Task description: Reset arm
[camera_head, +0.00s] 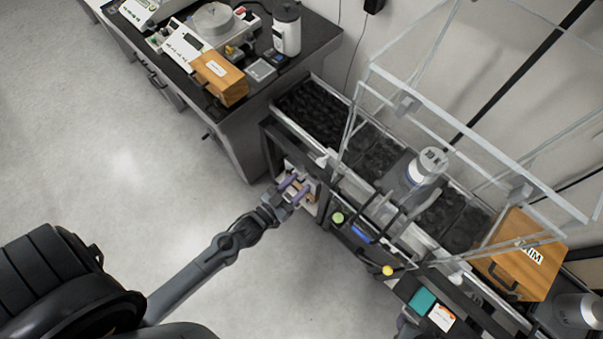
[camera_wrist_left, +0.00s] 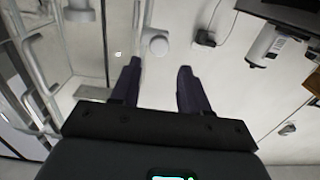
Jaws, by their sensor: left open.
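My left arm reaches in from the lower left of the head view. Its gripper (camera_head: 294,190) has purple fingers and is in front of the near end of the long bench, above the floor. In the left wrist view the two fingers (camera_wrist_left: 160,72) stand apart with nothing between them, and a pale wall lies beyond. The head view does not show whether the fingertips touch the bench front. My right gripper cannot be made out in either view.
A dark table (camera_head: 318,32) at the top holds a wooden box (camera_head: 220,79) and a white bottle (camera_head: 287,35). Open floor (camera_head: 120,170) lies left.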

